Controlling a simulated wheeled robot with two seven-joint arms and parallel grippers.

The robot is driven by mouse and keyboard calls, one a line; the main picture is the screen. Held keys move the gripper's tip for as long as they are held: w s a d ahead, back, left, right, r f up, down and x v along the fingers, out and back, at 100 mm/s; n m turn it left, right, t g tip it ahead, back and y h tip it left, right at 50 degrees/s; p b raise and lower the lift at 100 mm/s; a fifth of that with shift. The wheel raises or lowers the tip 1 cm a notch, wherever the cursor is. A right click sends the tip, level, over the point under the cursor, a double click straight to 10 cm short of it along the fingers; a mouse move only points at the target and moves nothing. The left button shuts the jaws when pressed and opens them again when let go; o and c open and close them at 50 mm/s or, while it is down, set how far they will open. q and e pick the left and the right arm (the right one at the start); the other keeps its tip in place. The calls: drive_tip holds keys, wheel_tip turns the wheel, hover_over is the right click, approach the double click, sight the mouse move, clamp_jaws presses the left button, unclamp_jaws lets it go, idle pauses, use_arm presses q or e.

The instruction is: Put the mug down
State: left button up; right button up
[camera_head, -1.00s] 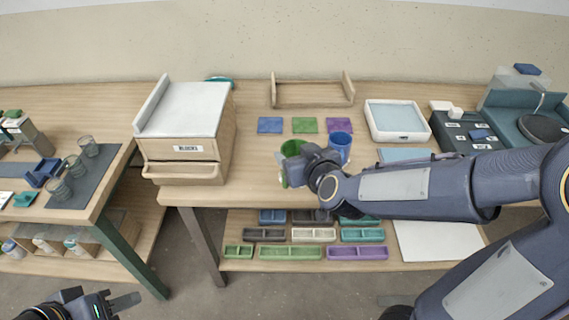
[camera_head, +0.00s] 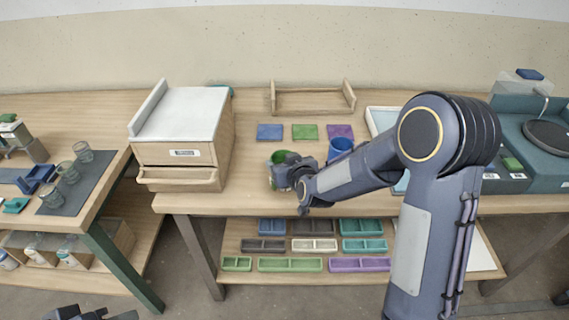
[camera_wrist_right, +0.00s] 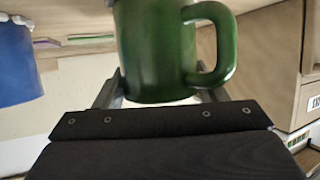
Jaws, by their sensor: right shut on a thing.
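A green mug (camera_head: 277,160) with a handle is in my right gripper (camera_head: 287,178), over the front part of the middle table. In the right wrist view the green mug (camera_wrist_right: 158,50) looks upright, with a finger on each side of it and its handle to the right. The head view does not show clearly whether its base touches the table. A blue mug (camera_head: 341,147) stands just right of it, and it also shows at the left of the wrist view (camera_wrist_right: 15,60). My left gripper (camera_head: 95,314) is mostly cut off at the bottom left.
Blue (camera_head: 269,132), green (camera_head: 305,132) and purple (camera_head: 340,131) square mats lie behind the mugs. A drawer box (camera_head: 182,150) stands to the left and a low wooden rack (camera_head: 313,101) at the back. My right arm covers much of the table's right part.

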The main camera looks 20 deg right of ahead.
drive_tip(key=shift+f, duration=0.2)
drive_tip(key=o, duration=1.2)
drive_tip(key=shift+r, duration=0.3)
drive_tip(key=s+d+r+m+g, duration=0.1)
drive_tip(key=s+r+g, duration=0.1)
drive_tip(key=s, duration=1)
drive_tip(key=s+d+r+m+g+y, duration=0.1)
drive_tip(key=s+r+g, duration=0.1)
drive_tip(key=s, duration=0.9)
drive_tip(key=s+d+r+g+y, duration=0.1)
drive_tip(key=s+r+g, duration=0.1)
drive_tip(key=s, duration=1)
drive_tip(key=shift+s+d+r+m+g, duration=0.25)
drive_tip(key=shift+s+r+m+g, duration=0.15)
drive_tip(key=shift+g, duration=0.5)
